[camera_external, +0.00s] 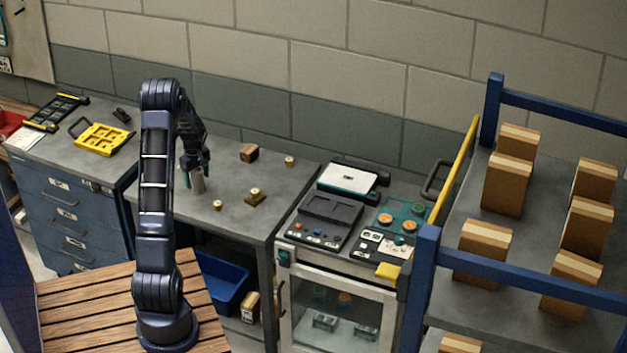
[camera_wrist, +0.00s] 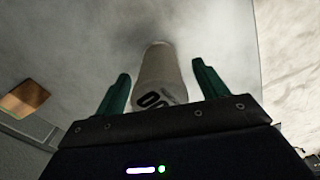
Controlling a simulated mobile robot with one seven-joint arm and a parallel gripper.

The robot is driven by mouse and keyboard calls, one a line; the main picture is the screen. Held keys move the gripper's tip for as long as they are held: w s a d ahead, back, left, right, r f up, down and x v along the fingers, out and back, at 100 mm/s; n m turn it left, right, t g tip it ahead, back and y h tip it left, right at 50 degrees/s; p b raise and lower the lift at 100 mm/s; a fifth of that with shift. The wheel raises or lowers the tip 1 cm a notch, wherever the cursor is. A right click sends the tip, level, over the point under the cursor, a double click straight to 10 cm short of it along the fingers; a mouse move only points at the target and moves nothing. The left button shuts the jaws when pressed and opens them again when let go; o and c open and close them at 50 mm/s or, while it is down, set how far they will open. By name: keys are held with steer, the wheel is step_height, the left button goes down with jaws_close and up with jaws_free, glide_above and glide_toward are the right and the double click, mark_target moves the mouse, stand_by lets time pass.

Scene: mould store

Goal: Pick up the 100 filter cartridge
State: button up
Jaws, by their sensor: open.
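The filter cartridge (camera_wrist: 158,72) is a pale grey cylinder with dark digits on its side; only part of the number shows in the wrist view. In the external view the cartridge (camera_external: 197,183) stands upright on the grey worktop, right below my gripper (camera_external: 195,168). In the wrist view my gripper (camera_wrist: 160,95) is open, with one green finger on each side of the cartridge and a visible gap on both sides. The lower end of the cartridge in that view is hidden by the gripper body.
On the worktop (camera_external: 290,183) stand a brown block (camera_external: 249,153) and small brass pieces (camera_external: 256,196), (camera_external: 289,161) and (camera_external: 217,205), all to the right of the cartridge. A yellow tray (camera_external: 104,138) lies on the left cabinet. The worktop around the cartridge is clear.

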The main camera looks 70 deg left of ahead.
steer(key=c, duration=1.1)
steer(key=shift+r, duration=0.1)
